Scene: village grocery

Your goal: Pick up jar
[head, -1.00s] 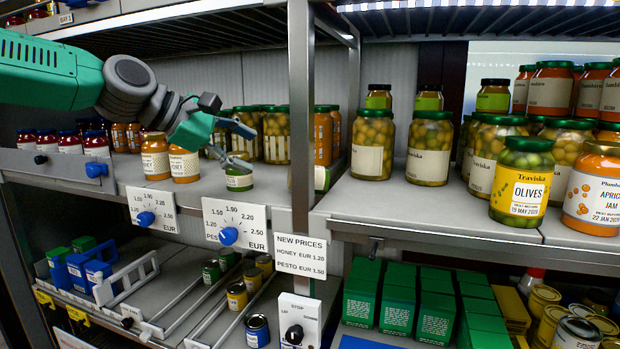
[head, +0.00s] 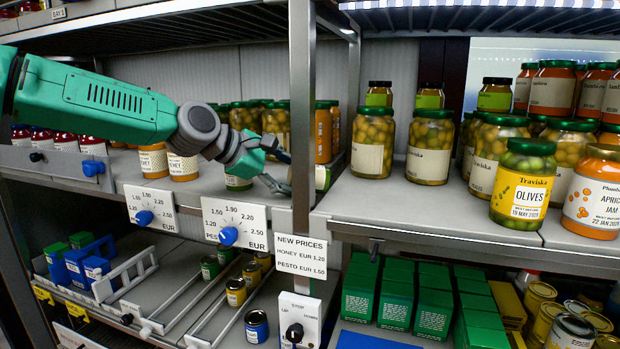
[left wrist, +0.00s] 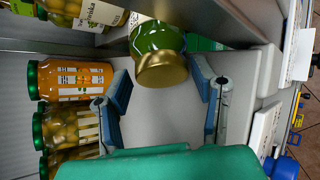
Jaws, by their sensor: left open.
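A jar with green contents, a gold end and a white label (left wrist: 158,38) lies on its side on the shelf in the left wrist view, gold end towards me. In the head view a green and pale part of what looks like this jar (head: 321,178) shows beside the metal post, which hides the rest. My left gripper (head: 283,172) is open on the upper shelf, just left of the post. In the left wrist view its fingertips (left wrist: 162,78) are either side of the gold end, with gaps visible. My right gripper is not in view.
The metal post (head: 302,120) stands close to my left gripper. A small green-lidded jar (head: 238,183) is under my arm. An orange jar (left wrist: 72,80) stands near one finger, with olive jars beside it. A large olives jar (head: 523,184) stands far right.

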